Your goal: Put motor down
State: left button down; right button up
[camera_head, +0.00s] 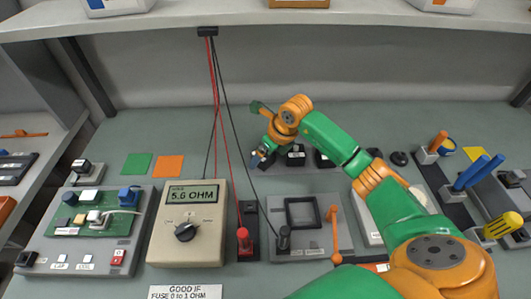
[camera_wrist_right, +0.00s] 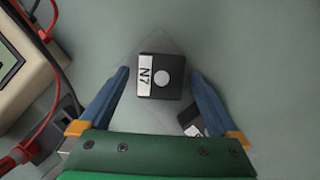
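A black square block with a white N7 label and a pale round spot (camera_wrist_right: 161,78) lies between my right gripper's blue fingers in the right wrist view. It may be the motor; I cannot tell for sure. My right gripper (camera_wrist_right: 158,74) is open, with a gap between each finger and the block. In the head view the right gripper (camera_head: 262,157) is low over the left end of a row of dark blocks on the bench. The N7 block is hard to make out there. My left gripper is not in view.
Another dark block (camera_head: 296,156) sits just right of the gripper. A meter reading 5.6 OHM (camera_head: 188,222) stands in front, with red and black leads hanging beside my gripper. A grey fixture with an orange lever (camera_head: 335,235) is nearby. Green (camera_head: 137,164) and orange squares lie left.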

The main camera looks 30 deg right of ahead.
jog(key=shift+r, duration=0.2)
jog(key=v, duration=1.2)
jog(key=shift+b, duration=0.35)
